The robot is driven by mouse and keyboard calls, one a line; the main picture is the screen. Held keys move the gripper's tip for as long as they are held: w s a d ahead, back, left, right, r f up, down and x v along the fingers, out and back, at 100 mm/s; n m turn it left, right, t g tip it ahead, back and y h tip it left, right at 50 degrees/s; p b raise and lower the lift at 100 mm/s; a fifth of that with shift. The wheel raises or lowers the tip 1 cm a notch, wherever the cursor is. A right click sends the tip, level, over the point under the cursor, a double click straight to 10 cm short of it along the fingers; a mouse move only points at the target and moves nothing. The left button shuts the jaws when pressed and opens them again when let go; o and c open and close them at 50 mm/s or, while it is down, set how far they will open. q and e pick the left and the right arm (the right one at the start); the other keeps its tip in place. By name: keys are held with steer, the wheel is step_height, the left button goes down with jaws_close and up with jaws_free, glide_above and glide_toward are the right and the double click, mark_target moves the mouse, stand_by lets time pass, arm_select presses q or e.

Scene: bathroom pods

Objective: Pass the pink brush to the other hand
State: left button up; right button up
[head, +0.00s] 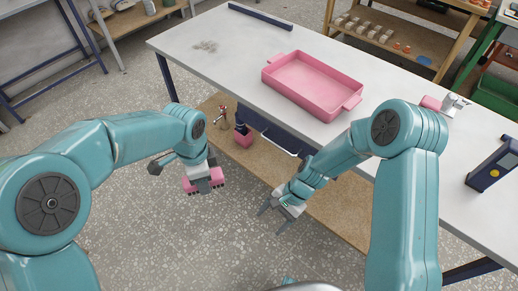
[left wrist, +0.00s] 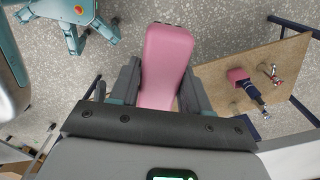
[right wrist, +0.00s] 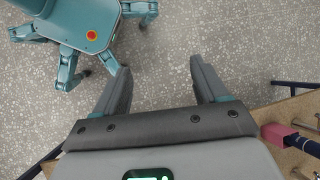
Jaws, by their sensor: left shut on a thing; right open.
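The pink brush (head: 204,184) is held in the air in front of the table, above the speckled floor. My left gripper (head: 207,178) is shut on it. In the left wrist view the brush (left wrist: 166,60) shows as a long pink block between the two fingers (left wrist: 160,95) and sticks out past their tips. My right gripper (head: 273,218) is to the right of the brush and lower in the head view, apart from it. In the right wrist view its fingers (right wrist: 160,75) are spread with only floor between them.
A white-topped table (head: 215,60) stands behind, with a pink tray (head: 312,85) on it. A blue device (head: 492,165) is at its right end. The wooden lower shelf (head: 335,208) holds a pink and blue item (head: 243,135). The space between my grippers is clear.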

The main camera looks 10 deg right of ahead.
steer(key=w+r+m+y, duration=0.35)
steer(key=w+r, duration=0.25)
steer(key=r, duration=0.2)
steer(key=m+y, duration=0.2)
steer(key=y, duration=0.1)
glide_toward(221, 173)
steer(key=shift+y, duration=0.25)
steer(key=x, duration=0.3)
steer(key=f+x, duration=0.1)
steer(key=x, duration=0.6)
steer(key=shift+w+d+f, duration=0.1)
steer(key=shift+w+f, duration=0.25)
steer(key=shift+f, duration=0.05)
steer(key=shift+c, duration=0.3)
steer(key=c, duration=1)
arm_select(q)
steer(key=o, duration=1.1)
steer(key=shift+o, duration=0.2)
